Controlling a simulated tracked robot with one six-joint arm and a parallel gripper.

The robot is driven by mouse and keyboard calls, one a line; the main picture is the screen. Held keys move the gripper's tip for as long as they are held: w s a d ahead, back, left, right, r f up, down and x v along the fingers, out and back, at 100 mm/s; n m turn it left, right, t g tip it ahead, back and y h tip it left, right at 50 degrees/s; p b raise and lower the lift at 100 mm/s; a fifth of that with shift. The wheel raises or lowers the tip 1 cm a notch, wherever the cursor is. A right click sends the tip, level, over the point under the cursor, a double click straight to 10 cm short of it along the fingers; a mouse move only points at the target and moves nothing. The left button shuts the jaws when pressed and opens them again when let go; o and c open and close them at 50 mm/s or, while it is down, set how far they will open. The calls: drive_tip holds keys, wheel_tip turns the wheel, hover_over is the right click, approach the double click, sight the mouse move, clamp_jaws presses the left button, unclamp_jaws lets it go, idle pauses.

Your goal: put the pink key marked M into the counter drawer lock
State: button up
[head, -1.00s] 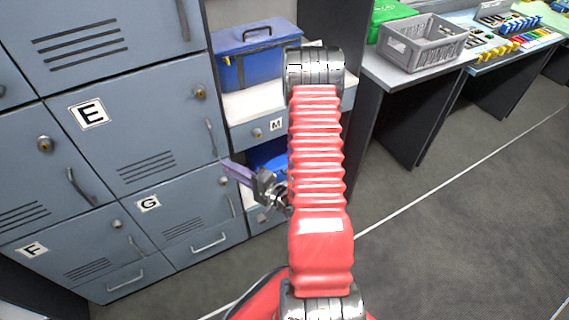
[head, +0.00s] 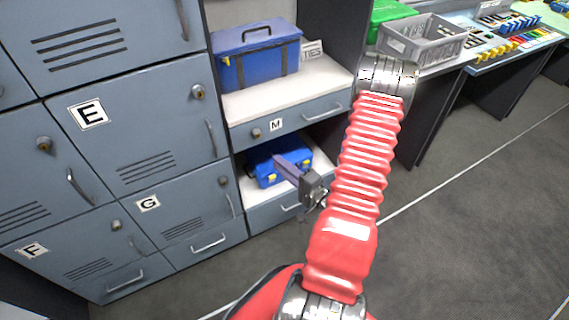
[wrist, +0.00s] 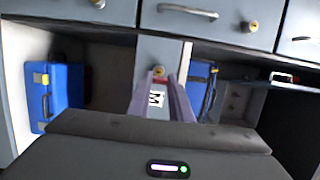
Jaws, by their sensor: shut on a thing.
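My gripper (head: 277,160) is in front of the open shelf below the counter drawer (head: 315,116), lower than the drawer's lock (head: 256,133) and apart from it. A white label M (head: 276,125) is beside that lock. In the wrist view my gripper (wrist: 160,85) has its purplish fingers shut on the key (wrist: 156,99), whose white face shows a black M. A small reddish part shows near the fingertips; the key's shaft is hard to make out. The key is not discernible in the head view. Round brass locks show on drawers above in the wrist view.
A blue toolbox (head: 257,56) stands on the white counter above the drawer. A blue case (head: 268,175) sits on the shelf behind my gripper. Grey-blue lockers E, F and G fill the left. Open floor (head: 470,210) lies to the right.

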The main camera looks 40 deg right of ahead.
drive_tip(key=shift+w, duration=0.1)
drive_tip(key=w+d, duration=0.2)
drive_tip(key=w, duration=0.5)
drive_tip(key=shift+w, duration=0.3)
idle(0.7)
drive_tip(key=shift+w+d, duration=0.25)
drive_tip(key=shift+w, duration=0.5)
drive_tip(key=shift+w+d, duration=0.25)
drive_tip(key=shift+w, duration=0.5)
idle(3.1)
